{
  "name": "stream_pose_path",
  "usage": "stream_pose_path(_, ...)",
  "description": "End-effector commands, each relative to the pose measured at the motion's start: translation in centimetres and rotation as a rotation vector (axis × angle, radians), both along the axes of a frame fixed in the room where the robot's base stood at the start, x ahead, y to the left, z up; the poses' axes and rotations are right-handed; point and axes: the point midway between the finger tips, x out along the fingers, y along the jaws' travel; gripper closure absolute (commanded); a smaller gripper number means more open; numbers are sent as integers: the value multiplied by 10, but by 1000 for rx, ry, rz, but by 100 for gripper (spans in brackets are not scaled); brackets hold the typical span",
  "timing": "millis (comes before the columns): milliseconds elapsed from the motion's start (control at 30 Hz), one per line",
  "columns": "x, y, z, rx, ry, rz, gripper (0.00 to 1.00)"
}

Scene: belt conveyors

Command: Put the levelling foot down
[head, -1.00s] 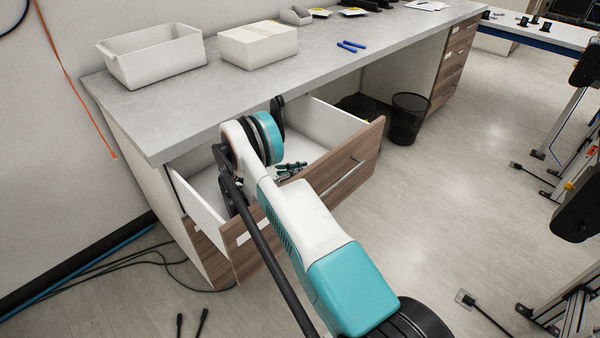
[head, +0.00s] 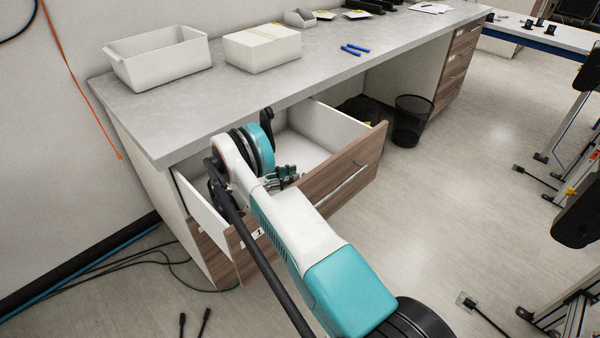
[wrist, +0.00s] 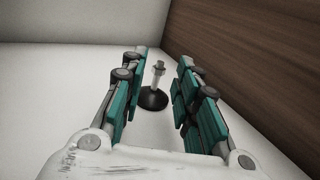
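The levelling foot (wrist: 155,92) has a round black base and a metal stem. In the wrist view it stands upright on the white floor of the open drawer (wrist: 65,70), near the brown wood front (wrist: 255,60). My gripper (wrist: 160,78) is open, with its teal and black fingers on either side of the foot. I see gaps between the fingers and the foot. In the head view my gripper (head: 284,175) is inside the drawer (head: 350,172), by its front panel. The foot cannot be made out there, behind my arm and gripper.
A grey worktop (head: 300,75) overhangs the drawer. It carries a white open bin (head: 158,60), a white box (head: 262,50) and blue pens (head: 355,50). A black wire basket (head: 411,120) stands on the floor to the right.

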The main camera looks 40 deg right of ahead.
Motion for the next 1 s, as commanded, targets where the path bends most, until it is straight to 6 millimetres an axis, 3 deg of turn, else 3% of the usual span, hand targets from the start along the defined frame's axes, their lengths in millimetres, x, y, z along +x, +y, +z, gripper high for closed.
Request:
stream_pose_path(267, 11, 23, 0, 0, 1, 0, 71)
stream_pose_path(1000, 11, 24, 0, 0, 0, -1, 71)
